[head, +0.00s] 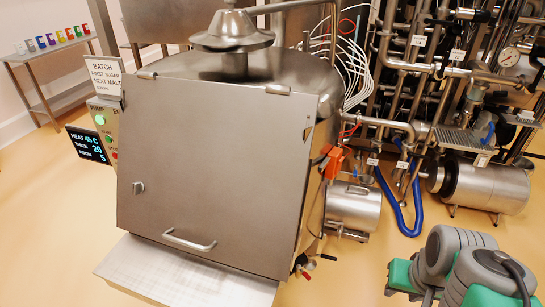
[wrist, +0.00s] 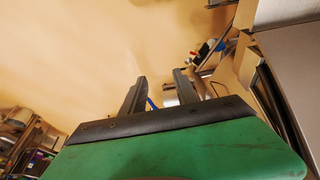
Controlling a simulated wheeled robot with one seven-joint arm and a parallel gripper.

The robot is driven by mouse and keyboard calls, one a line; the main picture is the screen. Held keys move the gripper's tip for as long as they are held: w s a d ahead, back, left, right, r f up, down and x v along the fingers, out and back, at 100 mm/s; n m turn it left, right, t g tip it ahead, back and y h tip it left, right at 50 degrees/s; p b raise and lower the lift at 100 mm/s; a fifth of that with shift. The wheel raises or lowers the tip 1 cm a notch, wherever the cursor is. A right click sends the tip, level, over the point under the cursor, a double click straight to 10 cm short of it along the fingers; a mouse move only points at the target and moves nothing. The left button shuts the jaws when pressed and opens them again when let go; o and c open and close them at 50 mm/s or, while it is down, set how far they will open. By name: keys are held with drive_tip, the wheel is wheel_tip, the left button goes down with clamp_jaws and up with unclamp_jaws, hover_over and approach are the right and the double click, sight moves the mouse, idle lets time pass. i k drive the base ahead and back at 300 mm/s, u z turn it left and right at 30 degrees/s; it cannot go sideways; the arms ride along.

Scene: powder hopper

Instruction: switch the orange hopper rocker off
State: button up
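An orange fitting (head: 331,161) is mounted on the right side of the steel hopper cabinet (head: 215,165) in the head view. It is small and seen edge-on, so I cannot make out a rocker on it or which way it is set. My gripper (wrist: 160,78) shows in the wrist view with its two dark fingers apart and nothing between them. It points toward open floor, with steel parts at the right. No orange fitting can be made out in the wrist view.
A control panel (head: 103,122) with lit buttons and a dark display (head: 88,145) are on the cabinet's left. Pipework (head: 420,70), a blue hose (head: 400,215) and a steel motor (head: 485,185) stand at right. Small valve handles (head: 303,272) stick out low. Floor between is clear.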

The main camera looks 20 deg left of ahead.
sight(339, 165)
drive_tip(key=u, duration=0.3)
drive_tip(key=i, duration=0.25)
drive_tip(key=u, duration=0.2)
drive_tip(key=k, duration=0.5)
drive_tip(key=z, duration=0.45)
drive_tip(key=i, duration=0.7)
drive_tip(key=u, duration=1.7)
